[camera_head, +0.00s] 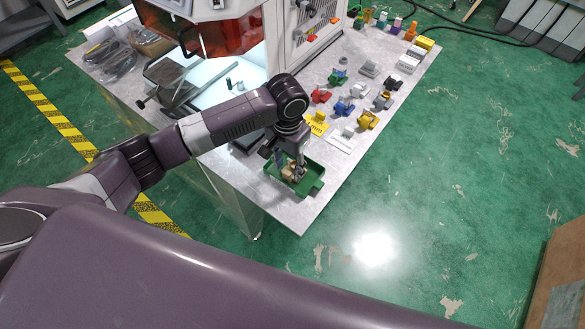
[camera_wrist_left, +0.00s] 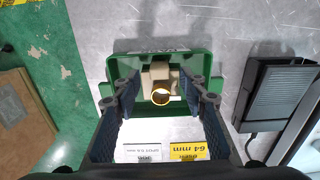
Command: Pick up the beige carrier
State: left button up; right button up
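The beige carrier (camera_head: 290,174) sits in a green tray (camera_head: 314,183) at the near corner of the table. In the left wrist view the carrier (camera_wrist_left: 160,75) is a stepped beige block with a gold ring at its near end, inside the green tray (camera_wrist_left: 120,68). My left gripper (camera_wrist_left: 160,93) is open, with one dark finger pad on each side of the carrier and visible gaps between. In the head view the left gripper (camera_head: 287,167) points down at the tray and partly hides the carrier. My right gripper is not in view.
Coloured carriers, including a red one (camera_head: 320,96) and a yellow one (camera_head: 367,120), stand along the table beyond the tray. Small label cards (camera_head: 343,137) lie nearby. A machine with an orange window (camera_head: 222,35) stands behind my left arm. The table's front edge is close to the tray.

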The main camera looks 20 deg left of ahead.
pick_arm(q)
jog(key=shift+f, duration=1)
jog(key=shift+c, duration=0.2)
grip_shut()
jog(key=shift+r, duration=0.1)
